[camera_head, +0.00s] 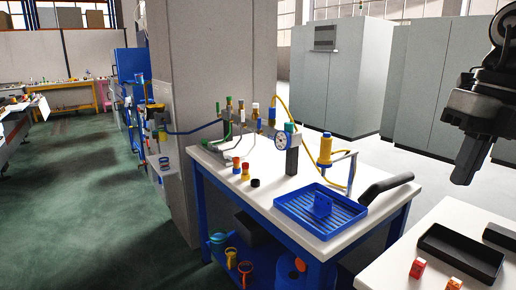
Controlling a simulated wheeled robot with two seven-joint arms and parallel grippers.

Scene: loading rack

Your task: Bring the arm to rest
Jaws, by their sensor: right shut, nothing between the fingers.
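My right gripper (466,168) hangs at the right edge of the head view, dark and pointing down. It is shut and holds nothing. It is up in the air above the white table at the lower right, clear of the things on it. Part of my right arm above it runs out of the picture at the top right. My left gripper is not in view.
A white-topped blue bench (270,196) carries a valve manifold with a gauge (287,128), a blue tray (320,210) and a yellow bottle-like tool (325,148). The nearer white table (440,222) holds a black tray (460,252) and small red items (417,268).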

